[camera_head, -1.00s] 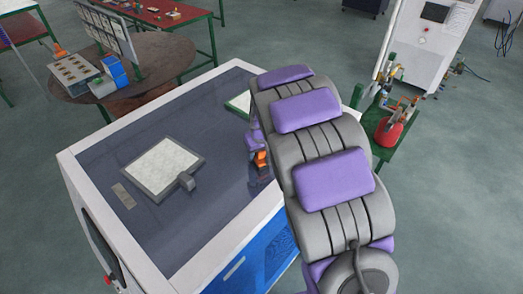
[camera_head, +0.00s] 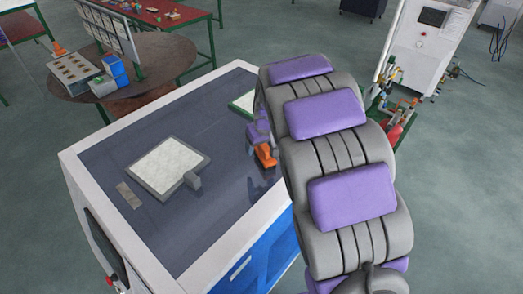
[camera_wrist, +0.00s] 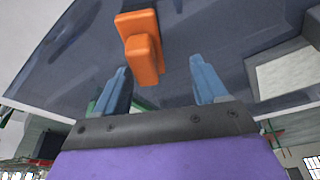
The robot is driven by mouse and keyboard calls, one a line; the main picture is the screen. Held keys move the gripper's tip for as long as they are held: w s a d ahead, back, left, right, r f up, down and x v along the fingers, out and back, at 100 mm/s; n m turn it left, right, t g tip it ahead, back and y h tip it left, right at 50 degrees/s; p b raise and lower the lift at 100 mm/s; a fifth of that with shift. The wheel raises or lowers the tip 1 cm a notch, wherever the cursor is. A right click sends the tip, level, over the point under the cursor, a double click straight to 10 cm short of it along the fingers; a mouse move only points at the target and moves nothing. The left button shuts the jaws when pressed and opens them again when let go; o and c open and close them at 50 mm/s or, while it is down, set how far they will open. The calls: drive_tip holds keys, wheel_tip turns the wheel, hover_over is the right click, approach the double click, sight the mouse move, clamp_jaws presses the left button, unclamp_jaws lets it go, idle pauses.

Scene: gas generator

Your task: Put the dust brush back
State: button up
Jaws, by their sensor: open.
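An orange block-like object with a raised grip, which looks like the dust brush (camera_wrist: 141,48), is on the dark top of the white-framed machine (camera_head: 225,185). In the wrist view it is ahead of my gripper (camera_wrist: 158,66), left of the middle between the fingers. The two blue-grey fingers are spread apart with nothing held between them. In the head view the orange object (camera_head: 265,155) shows just left of my arm, beside the purple wrist. My arm hides the fingers there, and any bristles cannot be made out.
A grey-framed pale panel (camera_head: 168,165) lies on the machine top to the left. Another pale, green-edged panel (camera_head: 243,103) is partly behind my arm. A round brown table (camera_head: 150,62) with blue bins stands at the back left. The machine top between the panels is clear.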

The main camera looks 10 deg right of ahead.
drive_tip(key=s+d+r, duration=0.2)
drive_tip(key=d+r, duration=0.3)
drive_tip(key=r, duration=0.2)
drive_tip(key=s+a+m+g, duration=0.2)
drive_tip(key=s+g, duration=0.2)
drive_tip(key=s, duration=2.6)
drive_tip(key=s+a+g, duration=0.1)
drive_tip(key=s+a, duration=0.2)
drive_tip(key=s, duration=0.6)
wheel_tip(320, 180, down, 11)
drive_tip(key=d+b, duration=0.1)
drive_tip(key=b, duration=0.9)
drive_tip(key=shift+d+f+m+h+b, duration=0.15)
drive_tip(key=shift+d+m+h+b, duration=0.15)
drive_tip(key=shift+m+b, duration=0.1)
